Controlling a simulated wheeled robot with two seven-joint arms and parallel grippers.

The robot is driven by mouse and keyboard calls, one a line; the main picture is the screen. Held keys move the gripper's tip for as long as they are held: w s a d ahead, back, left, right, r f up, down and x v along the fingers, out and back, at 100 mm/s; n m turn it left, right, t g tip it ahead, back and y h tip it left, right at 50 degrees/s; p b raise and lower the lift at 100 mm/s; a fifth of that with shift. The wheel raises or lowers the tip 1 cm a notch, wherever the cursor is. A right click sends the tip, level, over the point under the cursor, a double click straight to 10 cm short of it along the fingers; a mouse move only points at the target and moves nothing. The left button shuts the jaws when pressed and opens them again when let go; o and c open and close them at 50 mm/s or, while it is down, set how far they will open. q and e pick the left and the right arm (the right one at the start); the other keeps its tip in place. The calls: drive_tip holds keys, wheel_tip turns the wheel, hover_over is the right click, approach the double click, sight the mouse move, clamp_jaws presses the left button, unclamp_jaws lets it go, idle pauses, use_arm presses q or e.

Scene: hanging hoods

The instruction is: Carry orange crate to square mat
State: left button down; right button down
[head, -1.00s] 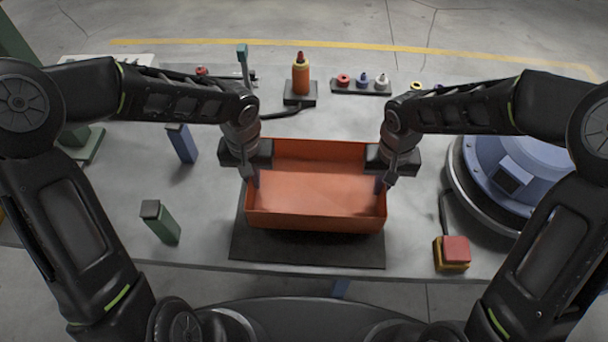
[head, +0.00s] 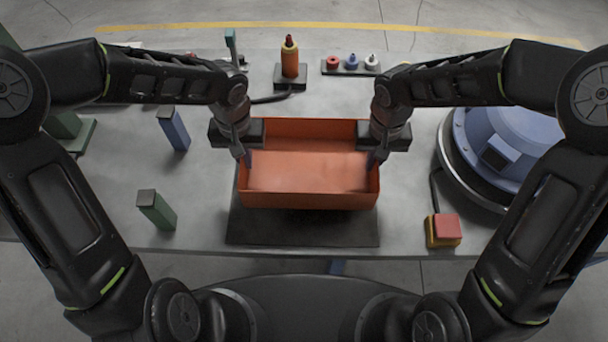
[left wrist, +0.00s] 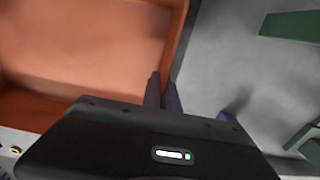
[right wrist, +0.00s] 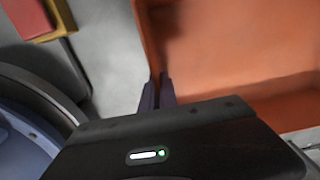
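The crate wall runs between the close-set fingers in the left wrist view (left wrist: 163,92) and right wrist view (right wrist: 156,92). The crate looks empty and level.
A blue block (head: 174,130) and a green block (head: 157,210) stand left. A round blue machine (head: 505,150) and a red button box (head: 443,230) stand right. An orange bottle (head: 290,60) and a small rack (head: 350,68) stand behind.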

use_arm(q)
drive_tip(key=shift+f, duration=0.15)
use_arm(e)
drive_tip(key=shift+f, duration=0.15)
